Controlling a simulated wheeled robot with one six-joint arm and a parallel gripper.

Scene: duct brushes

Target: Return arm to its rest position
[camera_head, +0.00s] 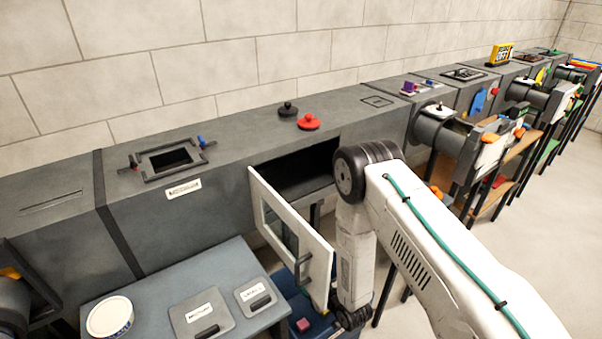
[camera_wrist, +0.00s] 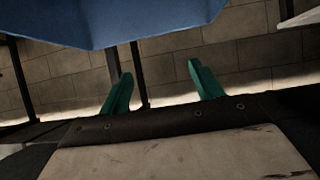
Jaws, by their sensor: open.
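My arm (camera_head: 420,240) reaches in from the lower right in the head view and bends down in front of the grey duct (camera_head: 225,195). My gripper is hidden from the head view behind the arm and the open door. In the wrist view my gripper (camera_wrist: 162,90) shows two green fingers, spread apart with nothing between them. Beyond the fingers are a dark table leg and a tiled wall. The underside of a blue surface (camera_wrist: 110,22) hangs above the fingers, apart from them.
A white-framed duct door (camera_head: 291,235) stands open close beside my arm. A grey table (camera_head: 165,285) with a round white tin (camera_head: 110,317) stands at lower left. A blue bin with a pink block (camera_head: 303,325) lies below the door. Floor at the right is clear.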

